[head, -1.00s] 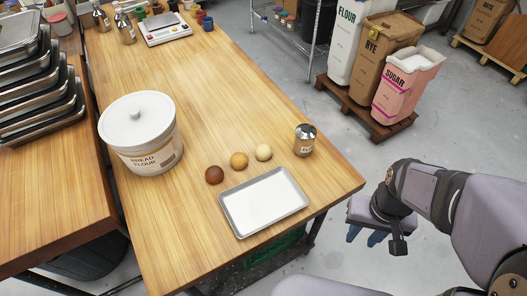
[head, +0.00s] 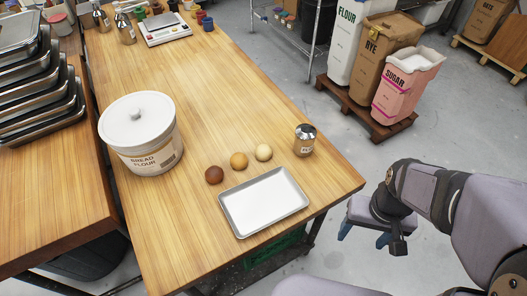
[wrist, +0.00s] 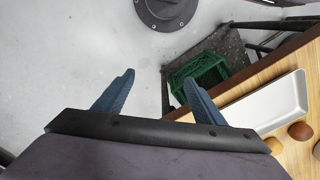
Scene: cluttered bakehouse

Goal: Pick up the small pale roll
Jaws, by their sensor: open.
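The small pale roll (head: 263,152) sits on the wooden table, the rightmost in a row of three rolls behind the white-lined tray. To its left are a golden-brown roll (head: 239,160) and a dark brown roll (head: 214,175). My gripper (head: 364,240) is off the table's right edge, over the floor, well to the right of the pale roll and below it in the picture. In the wrist view, the blue fingers of my gripper (wrist: 158,82) are spread apart with nothing between them.
The metal tray (head: 232,226) lies in front of the rolls. A silver-topped shaker (head: 304,140) stands close right of the pale roll. A bread flour tub (head: 140,133) stands at left. A scale (head: 165,29) is far back. The table's middle is clear. A green crate (wrist: 200,70) is below.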

